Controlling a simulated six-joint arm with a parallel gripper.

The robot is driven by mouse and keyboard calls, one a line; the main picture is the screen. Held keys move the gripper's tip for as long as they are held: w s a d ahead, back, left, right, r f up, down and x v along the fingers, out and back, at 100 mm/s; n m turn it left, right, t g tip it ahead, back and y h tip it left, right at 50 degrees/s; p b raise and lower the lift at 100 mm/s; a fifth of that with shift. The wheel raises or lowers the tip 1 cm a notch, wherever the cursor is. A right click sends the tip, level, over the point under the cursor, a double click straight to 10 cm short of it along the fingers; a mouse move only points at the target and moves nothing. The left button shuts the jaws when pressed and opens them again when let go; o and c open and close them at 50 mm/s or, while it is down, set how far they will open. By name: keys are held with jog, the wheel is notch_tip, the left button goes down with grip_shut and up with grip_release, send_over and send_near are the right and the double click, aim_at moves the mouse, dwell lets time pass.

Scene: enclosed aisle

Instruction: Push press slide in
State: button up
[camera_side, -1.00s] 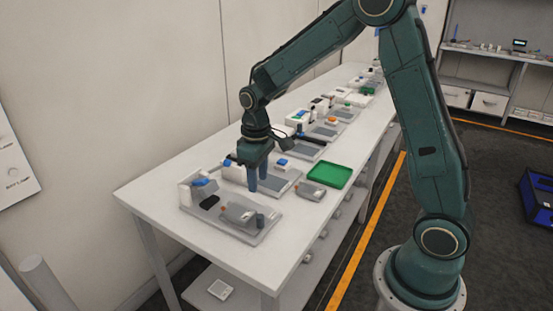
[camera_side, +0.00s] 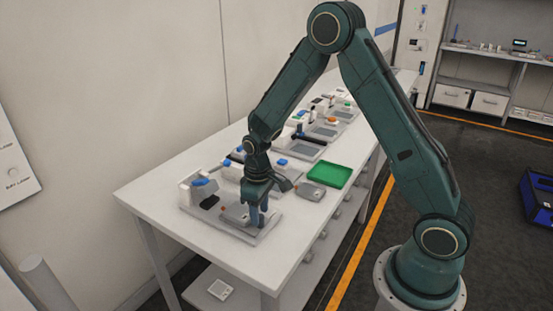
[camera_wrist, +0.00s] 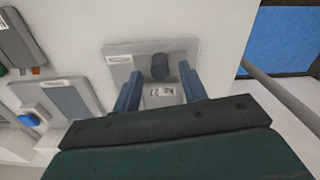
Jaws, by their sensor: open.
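The press station at the near end of the bench has a grey base plate (camera_side: 262,236) with a white block and blue part (camera_side: 203,183) at its left end. A grey slide (camera_side: 233,213) lies on the plate, apart from the white block, with a black patch (camera_side: 209,202) between them. My gripper (camera_side: 259,221) is low over the slide's right end, fingers pointing down. In the wrist view, the slide's dark upright knob (camera_wrist: 159,67) stands between my open fingers (camera_wrist: 160,78), with gaps on both sides.
A green tray (camera_side: 328,175) and a loose grey device (camera_side: 311,191) lie right of my gripper. Similar stations (camera_side: 305,151) line the bench behind. The white bench top (camera_side: 240,254) is bare along its front edge.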

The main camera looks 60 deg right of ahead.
jog(key=shift+f, duration=1.4)
grip_shut()
